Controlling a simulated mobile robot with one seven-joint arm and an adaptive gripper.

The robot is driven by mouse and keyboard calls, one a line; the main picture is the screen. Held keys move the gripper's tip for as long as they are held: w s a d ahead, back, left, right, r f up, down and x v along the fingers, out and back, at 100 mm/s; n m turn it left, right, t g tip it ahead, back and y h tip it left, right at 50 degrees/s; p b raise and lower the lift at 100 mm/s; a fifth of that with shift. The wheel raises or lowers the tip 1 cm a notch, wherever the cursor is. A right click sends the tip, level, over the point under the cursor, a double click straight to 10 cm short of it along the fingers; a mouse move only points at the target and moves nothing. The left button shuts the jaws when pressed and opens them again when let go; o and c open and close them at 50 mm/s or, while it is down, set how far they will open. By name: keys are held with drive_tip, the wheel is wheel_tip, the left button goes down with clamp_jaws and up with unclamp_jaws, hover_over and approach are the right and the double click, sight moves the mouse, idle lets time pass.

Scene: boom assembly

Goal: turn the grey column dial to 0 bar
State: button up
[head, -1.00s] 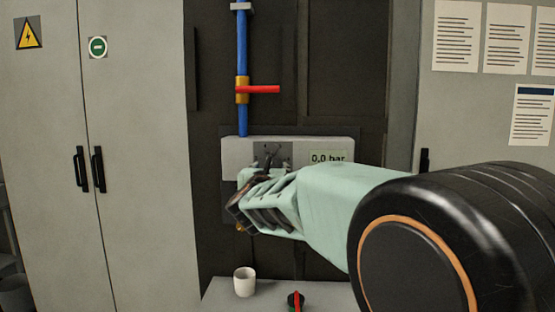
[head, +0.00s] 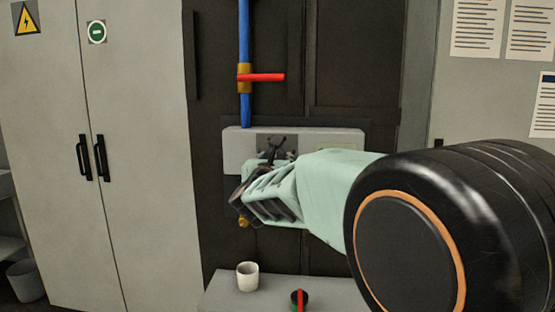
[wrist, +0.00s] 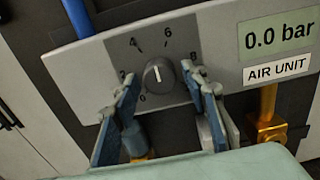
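The dial (wrist: 160,75) is a round dark grey knob with a white pointer mark, on a dark plate of a grey panel. The mark points roughly up. The numbers 2, 4, 6 and 8 show around it; a lower-left figure is partly legible. The panel display (wrist: 277,36) reads 0.0 bar, above an AIR UNIT label. My gripper (wrist: 159,74) is open, with one finger on each side of the knob; I cannot tell if they touch it. In the head view my gripper (head: 272,150) is in front of the panel (head: 238,150) and hides the dial.
A blue pipe (head: 244,35) with a red valve handle (head: 262,77) rises above the panel. Below is a bench (head: 225,292) with a white cup (head: 247,276) and a red-handled knob (head: 300,299). Grey cabinets (head: 130,240) stand at the left.

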drive_tip(key=c, duration=0.9)
